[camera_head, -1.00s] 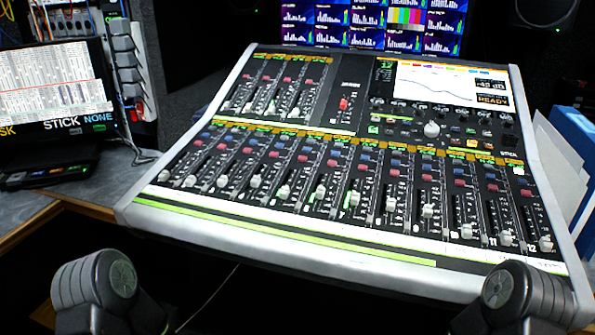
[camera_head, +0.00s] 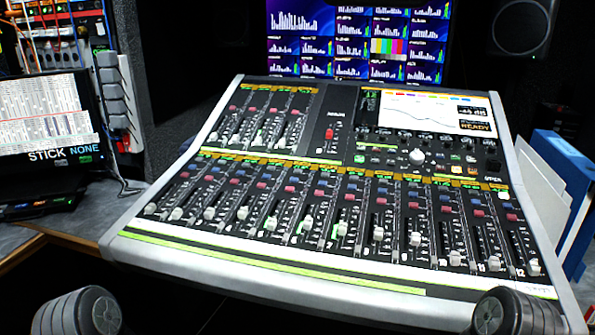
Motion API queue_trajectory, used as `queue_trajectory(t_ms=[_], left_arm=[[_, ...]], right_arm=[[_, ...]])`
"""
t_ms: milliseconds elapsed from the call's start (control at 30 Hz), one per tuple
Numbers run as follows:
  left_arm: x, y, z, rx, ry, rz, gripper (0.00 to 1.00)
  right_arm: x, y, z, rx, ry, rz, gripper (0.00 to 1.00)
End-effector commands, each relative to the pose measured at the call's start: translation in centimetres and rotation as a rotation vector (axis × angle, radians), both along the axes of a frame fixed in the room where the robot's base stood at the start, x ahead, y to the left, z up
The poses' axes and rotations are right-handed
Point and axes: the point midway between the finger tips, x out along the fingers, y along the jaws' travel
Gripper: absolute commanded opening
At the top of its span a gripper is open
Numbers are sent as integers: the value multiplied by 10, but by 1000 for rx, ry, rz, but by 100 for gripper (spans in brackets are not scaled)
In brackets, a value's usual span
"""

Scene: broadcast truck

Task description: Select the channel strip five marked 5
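The mixing console (camera_head: 330,270) fills the middle of the view, with a row of numbered channel strips, faders and coloured buttons. Counting from the left, channel strip five has its white fader cap (camera_head: 271,222) left of centre, low in its slot. Its red and blue buttons sit above the cap; the printed number is too small to read clearly. The fader cap of strip six (camera_head: 306,222) is beside it on the right. Neither gripper is in view; only rounded grey links of my arms show at the bottom corners. Nothing of mine covers the strips.
A screen reading STICK NONE (camera_head: 45,115) stands at the left on a grey desk (camera_head: 100,205). A monitor wall (camera_head: 350,40) is behind the console. Blue and white binders (camera_head: 560,175) stand close at its right edge. The space above the console is clear.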

Motion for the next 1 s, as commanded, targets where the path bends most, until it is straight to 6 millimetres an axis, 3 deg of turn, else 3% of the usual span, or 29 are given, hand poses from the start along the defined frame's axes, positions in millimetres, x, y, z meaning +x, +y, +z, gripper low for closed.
queue_trajectory(t_ms=[133,567,1000], left_arm=[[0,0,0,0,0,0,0],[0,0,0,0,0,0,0],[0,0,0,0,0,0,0]], right_arm=[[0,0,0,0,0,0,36],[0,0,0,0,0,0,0],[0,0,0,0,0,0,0]])
